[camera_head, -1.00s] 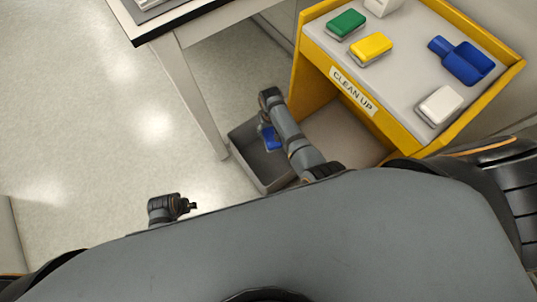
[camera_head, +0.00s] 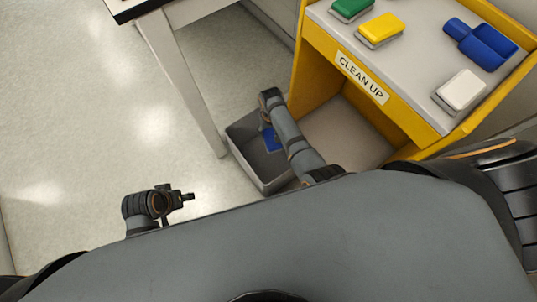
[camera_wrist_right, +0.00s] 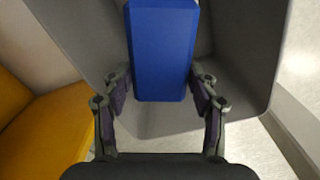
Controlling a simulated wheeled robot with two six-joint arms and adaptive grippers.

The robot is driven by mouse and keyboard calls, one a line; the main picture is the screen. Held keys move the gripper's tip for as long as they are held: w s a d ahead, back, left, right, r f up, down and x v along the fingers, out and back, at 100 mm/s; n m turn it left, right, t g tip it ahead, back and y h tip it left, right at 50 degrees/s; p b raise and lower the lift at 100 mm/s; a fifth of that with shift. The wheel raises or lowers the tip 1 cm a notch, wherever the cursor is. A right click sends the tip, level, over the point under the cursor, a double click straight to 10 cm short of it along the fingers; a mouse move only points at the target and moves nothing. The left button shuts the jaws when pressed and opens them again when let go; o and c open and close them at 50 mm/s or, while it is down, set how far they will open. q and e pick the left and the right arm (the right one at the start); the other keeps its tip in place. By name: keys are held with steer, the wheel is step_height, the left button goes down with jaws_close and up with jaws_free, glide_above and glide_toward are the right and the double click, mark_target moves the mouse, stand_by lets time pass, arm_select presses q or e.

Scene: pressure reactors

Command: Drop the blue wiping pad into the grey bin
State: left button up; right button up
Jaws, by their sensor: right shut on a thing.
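The blue wiping pad (camera_head: 270,139) shows in the head view, partly hidden by my right arm. In the right wrist view the pad (camera_wrist_right: 162,50) sits between the fingers of my right gripper (camera_wrist_right: 160,88), which is shut on it. The grey bin (camera_head: 244,163) stands on the floor beside the yellow cart. The pad is over or within the bin's mouth; its exact height is unclear. The bin's walls (camera_wrist_right: 80,35) surround the pad in the wrist view. My left gripper (camera_head: 186,196) is low at the left, away from the bin, its jaw opening unclear.
The yellow clean-up cart (camera_head: 400,110) is right of the bin. On its top are a green pad (camera_head: 352,9), a yellow pad (camera_head: 381,29), a blue scoop (camera_head: 482,44) and a white pad (camera_head: 461,90). A table leg (camera_head: 180,80) stands just left of the bin. Floor further left is clear.

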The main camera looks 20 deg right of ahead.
steer(key=o, duration=1.2)
step_height(320, 180, up, 8)
steer(key=p, duration=0.8)
steer(key=shift+f, duration=0.2)
steer(key=shift+n, duration=0.4)
steer(key=w+d+r+p, duration=0.1)
steer(key=w+r+p, duration=0.1)
steer(key=r+p, duration=0.4)
steer(key=w+d+r+p, duration=0.1)
steer(key=r+p, duration=0.6)
steer(key=r, duration=0.3)
steer(key=w+d+r+p, duration=0.1)
steer(key=w+r+p, duration=0.1)
steer(key=r+p, duration=0.4)
steer(key=shift+w+r, duration=0.2)
steer(key=shift+r, duration=0.45)
steer(key=shift+w+r, duration=0.15)
steer(key=shift+r, duration=0.45)
